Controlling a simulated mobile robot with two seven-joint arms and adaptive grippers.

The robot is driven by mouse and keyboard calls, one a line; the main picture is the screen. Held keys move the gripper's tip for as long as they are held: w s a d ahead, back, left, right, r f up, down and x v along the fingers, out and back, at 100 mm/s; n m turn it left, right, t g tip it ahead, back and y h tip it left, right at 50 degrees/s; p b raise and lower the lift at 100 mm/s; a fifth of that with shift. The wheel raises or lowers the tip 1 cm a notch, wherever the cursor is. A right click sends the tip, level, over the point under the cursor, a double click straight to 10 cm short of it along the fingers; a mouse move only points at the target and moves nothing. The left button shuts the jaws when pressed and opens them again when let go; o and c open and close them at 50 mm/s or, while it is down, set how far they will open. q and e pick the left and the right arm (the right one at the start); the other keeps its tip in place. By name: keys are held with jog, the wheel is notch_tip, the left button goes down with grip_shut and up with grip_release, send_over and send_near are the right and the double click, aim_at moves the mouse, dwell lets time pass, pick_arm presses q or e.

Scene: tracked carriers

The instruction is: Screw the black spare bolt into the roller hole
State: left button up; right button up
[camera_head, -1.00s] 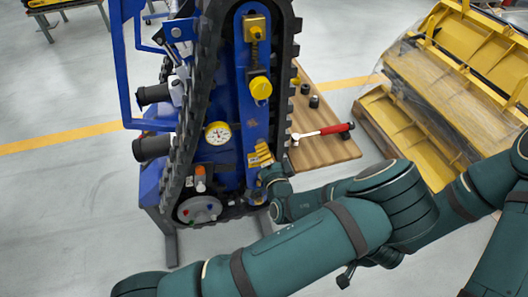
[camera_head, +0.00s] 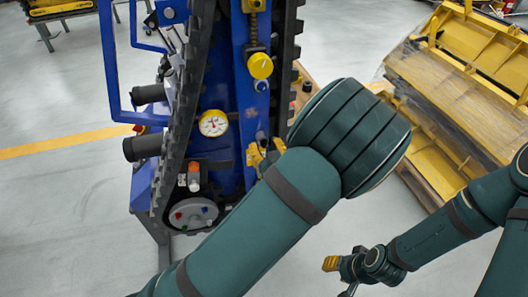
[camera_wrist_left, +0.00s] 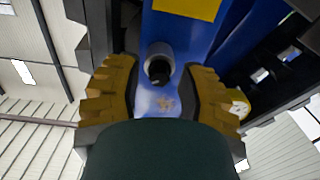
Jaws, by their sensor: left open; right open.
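My left gripper (camera_head: 271,153) is at the lower blue side plate of the tracked carrier (camera_head: 232,60), beside a yellow label. The left wrist view shows its yellow-brown fingers (camera_wrist_left: 160,100) spread open. Between and slightly beyond them is a grey round socket (camera_wrist_left: 150,52) with a dark inside, on the blue plate. I cannot tell whether this is the roller hole or whether a bolt sits in it. A small black part (camera_head: 307,87) on the wooden table may be the spare bolt. My right gripper (camera_head: 331,263) is open and empty, low over the floor.
The wooden table (camera_head: 318,76) right of the carrier is mostly hidden by my left arm. Black track runs along both sides of the blue plate. Yellow metal parts (camera_head: 450,65) are stacked at the right.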

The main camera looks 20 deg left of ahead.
pick_arm(q)
jog(key=shift+n, duration=2.1)
jog(key=n, duration=0.7)
jog(key=shift+n, duration=0.3)
grip_shut()
